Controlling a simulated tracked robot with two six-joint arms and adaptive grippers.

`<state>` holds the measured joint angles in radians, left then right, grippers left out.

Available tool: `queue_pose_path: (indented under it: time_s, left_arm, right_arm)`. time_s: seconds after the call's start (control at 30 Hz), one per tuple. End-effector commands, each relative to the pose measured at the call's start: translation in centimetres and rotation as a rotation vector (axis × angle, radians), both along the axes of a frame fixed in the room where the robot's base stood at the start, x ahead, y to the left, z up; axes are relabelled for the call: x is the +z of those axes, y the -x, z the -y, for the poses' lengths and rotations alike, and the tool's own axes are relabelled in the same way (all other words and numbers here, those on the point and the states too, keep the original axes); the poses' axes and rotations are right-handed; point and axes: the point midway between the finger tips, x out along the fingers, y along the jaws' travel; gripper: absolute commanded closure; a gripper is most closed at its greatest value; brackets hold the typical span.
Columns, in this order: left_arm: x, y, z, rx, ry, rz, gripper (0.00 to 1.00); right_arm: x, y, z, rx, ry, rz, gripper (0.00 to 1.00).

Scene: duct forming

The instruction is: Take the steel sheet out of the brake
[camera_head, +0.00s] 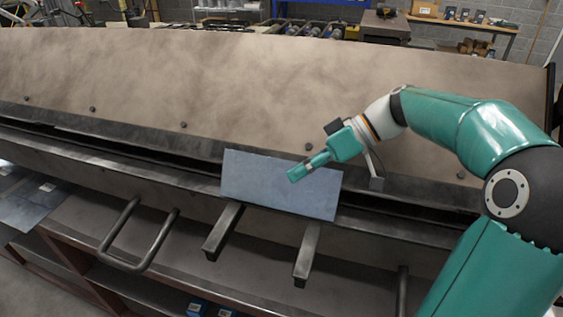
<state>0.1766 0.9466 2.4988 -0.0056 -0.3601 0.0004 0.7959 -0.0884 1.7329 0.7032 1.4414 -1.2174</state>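The steel sheet (245,180) is a pale blue-grey rectangle in the middle of the head view. It lies slightly tilted across the dark jaw slot of the brake (110,60), its lower edge near the front bars. My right gripper (296,174) comes in from the right, and its teal fingertips overlap the right half of the sheet. I cannot tell whether the fingers touch the sheet or are closed on it. The sheet's contact with the slot is partly unclear. My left gripper is not in view.
Two grey bars (222,232) (307,255) stick out below the sheet, with a looped handle (140,235) to their left. Another metal sheet (28,198) lies at the far left. A bench with boxes (470,25) stands behind.

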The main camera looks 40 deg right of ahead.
Motion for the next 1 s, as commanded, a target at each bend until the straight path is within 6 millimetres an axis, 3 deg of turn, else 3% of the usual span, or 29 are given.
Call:
queue_pose_path:
  time_s: [0.33, 1.0]
  left_arm:
    - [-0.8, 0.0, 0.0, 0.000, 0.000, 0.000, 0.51]
    - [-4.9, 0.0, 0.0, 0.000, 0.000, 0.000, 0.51]
  right_arm:
    - [-0.2, 0.4, -0.8, 0.002, 0.002, 0.003, 1.00]
    - [-0.1, 4.1, -8.0, 0.003, 0.001, 0.005, 1.00]
